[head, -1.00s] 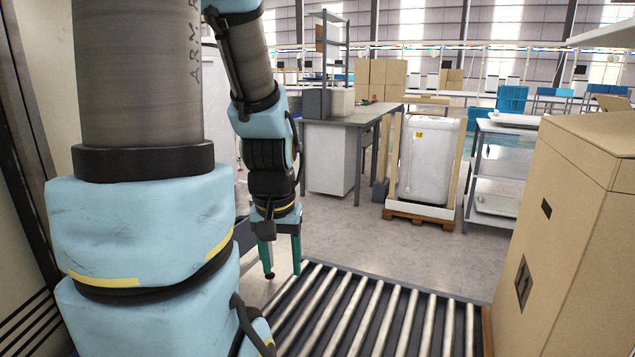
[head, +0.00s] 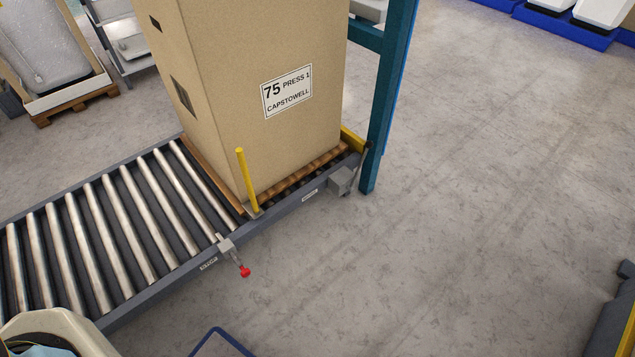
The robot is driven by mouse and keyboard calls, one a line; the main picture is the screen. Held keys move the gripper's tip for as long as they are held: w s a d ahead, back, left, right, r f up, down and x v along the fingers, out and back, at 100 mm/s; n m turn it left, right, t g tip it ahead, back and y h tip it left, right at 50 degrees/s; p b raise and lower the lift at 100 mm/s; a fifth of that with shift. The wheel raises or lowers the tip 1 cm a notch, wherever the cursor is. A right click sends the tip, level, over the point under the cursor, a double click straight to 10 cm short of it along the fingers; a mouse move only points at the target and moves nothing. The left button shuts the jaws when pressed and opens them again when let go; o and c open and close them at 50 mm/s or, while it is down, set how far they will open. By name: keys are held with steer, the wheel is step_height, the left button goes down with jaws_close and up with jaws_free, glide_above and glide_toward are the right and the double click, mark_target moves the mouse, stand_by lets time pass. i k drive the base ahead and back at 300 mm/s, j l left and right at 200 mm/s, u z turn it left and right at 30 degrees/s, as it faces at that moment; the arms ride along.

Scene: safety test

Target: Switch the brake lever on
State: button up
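A lever with a red knob (head: 244,271) sticks out from a small grey box (head: 226,246) on the near side rail of the roller conveyor (head: 140,290). A second, darker lever (head: 362,162) rises from a larger grey box (head: 341,181) near the conveyor's right end. Small labels sit on the rail beside each, too small to read, so I cannot tell which is the brake lever or its setting. My gripper is not in the current head view.
A tall cardboard box (head: 240,100) stands on a wooden pallet (head: 300,172) on the conveyor's right end. A yellow post (head: 247,180) stands at its near corner. A teal upright (head: 385,100) rises behind. The floor (head: 470,200) to the right is clear.

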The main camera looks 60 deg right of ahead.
mark_target(369, 144)
steer(key=l+z, duration=0.1)
steer(key=z, duration=0.35)
steer(key=i+z, duration=0.1)
steer(key=z, duration=0.4)
steer(key=l+z, duration=0.15)
steer(key=z, duration=0.3)
steer(key=i+z, duration=0.1)
steer(key=z, duration=0.35)
steer(key=i+z, duration=0.2)
steer(key=i+l, duration=0.05)
steer(key=i, duration=0.05)
